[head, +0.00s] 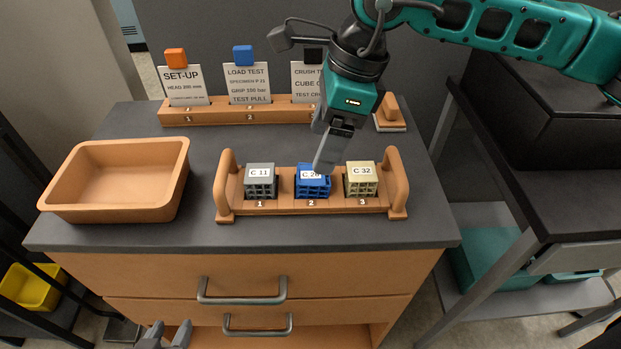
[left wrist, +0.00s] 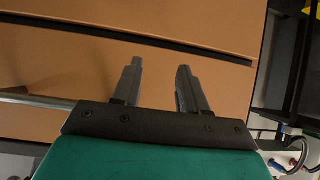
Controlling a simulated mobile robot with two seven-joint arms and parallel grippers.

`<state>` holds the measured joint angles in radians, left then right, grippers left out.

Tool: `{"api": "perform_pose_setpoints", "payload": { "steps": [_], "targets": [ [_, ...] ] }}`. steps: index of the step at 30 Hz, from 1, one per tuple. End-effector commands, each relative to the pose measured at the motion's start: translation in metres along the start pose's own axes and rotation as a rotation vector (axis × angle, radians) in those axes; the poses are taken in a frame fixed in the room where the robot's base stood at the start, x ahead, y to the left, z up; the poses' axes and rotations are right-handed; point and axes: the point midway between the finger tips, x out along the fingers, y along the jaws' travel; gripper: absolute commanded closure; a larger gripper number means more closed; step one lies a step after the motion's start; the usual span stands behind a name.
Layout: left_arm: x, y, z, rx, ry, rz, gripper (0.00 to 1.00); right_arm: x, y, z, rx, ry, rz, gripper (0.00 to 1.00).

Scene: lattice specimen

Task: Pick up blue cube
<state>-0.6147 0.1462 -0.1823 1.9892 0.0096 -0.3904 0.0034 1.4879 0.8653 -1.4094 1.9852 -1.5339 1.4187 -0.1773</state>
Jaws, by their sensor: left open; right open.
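The blue cube (head: 312,186) is a lattice block with a white label, partly hidden by my right gripper. It sits in the middle slot, marked 2, of an orange wooden rack (head: 284,206) on the dark worktop. My right gripper (head: 322,172) points down from above, its fingertips right at the cube's top; I cannot tell whether they touch it. It is open. My left gripper (head: 168,336) is low at the bottom edge of the head view, in front of the drawers. It is open and empty, as the left wrist view (left wrist: 156,75) also shows.
A grey cube (head: 260,182) and a beige cube (head: 361,180) flank the blue one in the rack. The rack has raised end handles. An empty orange tray (head: 118,178) stands left. A card holder (head: 240,112) stands behind. Drawer fronts (head: 240,272) face my left gripper.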

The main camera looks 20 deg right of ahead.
Motion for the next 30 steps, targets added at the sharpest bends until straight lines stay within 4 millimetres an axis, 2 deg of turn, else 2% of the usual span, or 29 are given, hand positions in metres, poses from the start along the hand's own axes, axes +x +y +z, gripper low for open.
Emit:
{"api": "perform_pose_setpoints", "payload": {
  "steps": [3,8,15,18,26,30],
  "targets": [
    [0.0,0.0,-0.001,0.0,0.002,0.001,0.57,0.015,0.0,0.0,0.0,0.0,0.001,0.22],
    [0.0,0.001,-0.003,0.0,0.006,0.002,0.57,0.025,0.0,0.0,0.001,-0.001,0.001,0.22],
    [0.0,0.001,-0.003,0.0,0.006,0.002,0.57,0.06,-0.001,-0.003,0.0,-0.002,0.002,0.22],
    [0.001,0.001,-0.003,0.0,0.006,0.002,0.57,0.069,-0.001,-0.003,0.001,-0.002,0.001,0.22],
    [0.001,0.001,-0.003,0.001,0.005,0.003,0.57,0.071,-0.002,-0.003,0.001,-0.003,0.0,0.22],
    [0.001,0.001,-0.002,0.001,0.003,0.003,0.57,0.071,-0.002,-0.003,0.001,-0.003,0.0,0.36]
  ]
}}
